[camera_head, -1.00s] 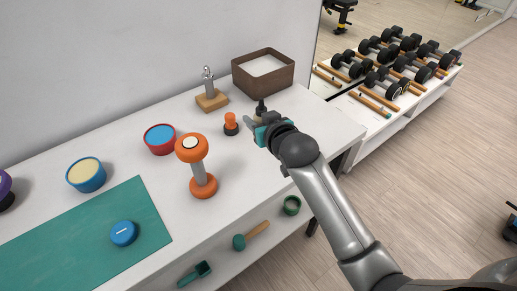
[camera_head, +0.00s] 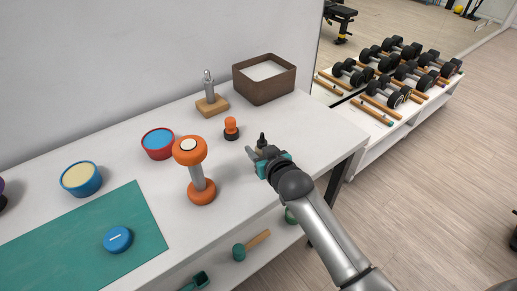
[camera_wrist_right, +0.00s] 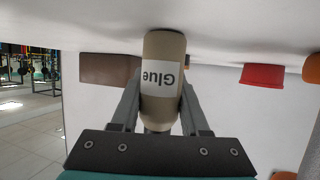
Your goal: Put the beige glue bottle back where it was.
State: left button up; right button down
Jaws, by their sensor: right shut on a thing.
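The beige glue bottle (camera_wrist_right: 163,50) stands between the fingers of my right gripper (camera_wrist_right: 160,112) in the right wrist view, its "Glue" label upside down there. In the head view only the bottle's dark tip (camera_head: 262,139) shows clearly above my right gripper (camera_head: 258,152); the fingers hide most of its body. My right gripper is shut on the bottle, over the right part of the white table. The bottle's base is at or close to the tabletop; I cannot tell whether it touches. My left gripper is not in view.
The white table (camera_head: 318,135) is clear right of the gripper. Nearby are an orange-and-black object (camera_head: 231,128), a wooden-based stand (camera_head: 212,105), a brown box (camera_head: 264,82), an orange dumbbell-shaped object (camera_head: 197,178) and a red tub (camera_head: 158,143). A dumbbell rack stands at right.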

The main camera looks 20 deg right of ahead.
jog(key=shift+c, duration=2)
grip_release()
jog(key=shift+f, duration=0.1)
jog(key=shift+r, duration=0.2)
jog(key=p+v, duration=0.3)
jog(key=v, duration=0.9)
